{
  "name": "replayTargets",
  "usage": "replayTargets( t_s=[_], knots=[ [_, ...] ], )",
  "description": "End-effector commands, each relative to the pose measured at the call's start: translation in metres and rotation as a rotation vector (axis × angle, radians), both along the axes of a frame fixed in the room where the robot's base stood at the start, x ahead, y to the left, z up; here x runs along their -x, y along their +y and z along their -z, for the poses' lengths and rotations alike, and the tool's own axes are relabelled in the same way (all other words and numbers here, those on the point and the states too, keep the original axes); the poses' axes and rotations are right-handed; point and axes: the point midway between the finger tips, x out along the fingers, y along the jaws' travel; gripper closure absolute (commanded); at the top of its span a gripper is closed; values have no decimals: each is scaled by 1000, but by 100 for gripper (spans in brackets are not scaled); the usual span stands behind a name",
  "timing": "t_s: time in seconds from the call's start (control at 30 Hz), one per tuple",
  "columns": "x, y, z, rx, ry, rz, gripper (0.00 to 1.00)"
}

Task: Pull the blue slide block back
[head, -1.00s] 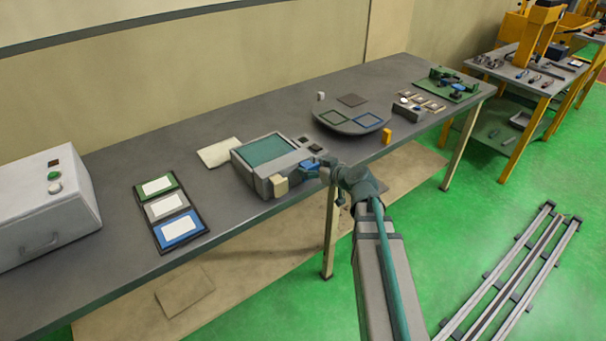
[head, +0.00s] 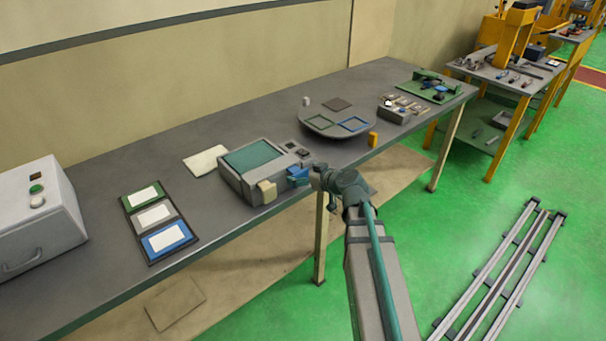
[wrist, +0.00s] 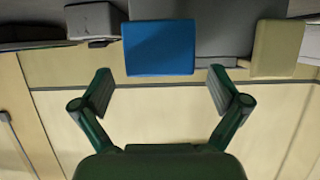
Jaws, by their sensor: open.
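The blue slide block (head: 298,175) sits at the front right of a grey box-shaped device (head: 238,183) with a teal top. In the wrist view the blue block (wrist: 159,47) is straight ahead, centred between my finger pads and a little beyond them. My gripper (wrist: 166,92) is open and empty, with one finger on each side of the block's line. In the head view my gripper (head: 310,178) is at the table's front edge, just right of the blue block. Whether the fingers touch the block cannot be told there.
A cream block (head: 267,192) stands left of the blue one on the device's front; it also shows in the wrist view (wrist: 276,48). A round grey stand (head: 336,127) and a yellow-orange block (head: 373,139) lie to the right.

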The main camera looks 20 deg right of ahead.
Motion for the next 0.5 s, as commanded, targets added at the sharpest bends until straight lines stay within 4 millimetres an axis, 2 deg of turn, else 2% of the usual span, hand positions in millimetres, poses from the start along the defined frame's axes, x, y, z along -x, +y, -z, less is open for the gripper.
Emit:
replayTargets(
  t_s=[0.3, 0.5],
  knots=[
    [38, -16, -17, 0, -1, 2, 2],
    [57, -25, -25, 0, 0, 1, 2]
  ],
)
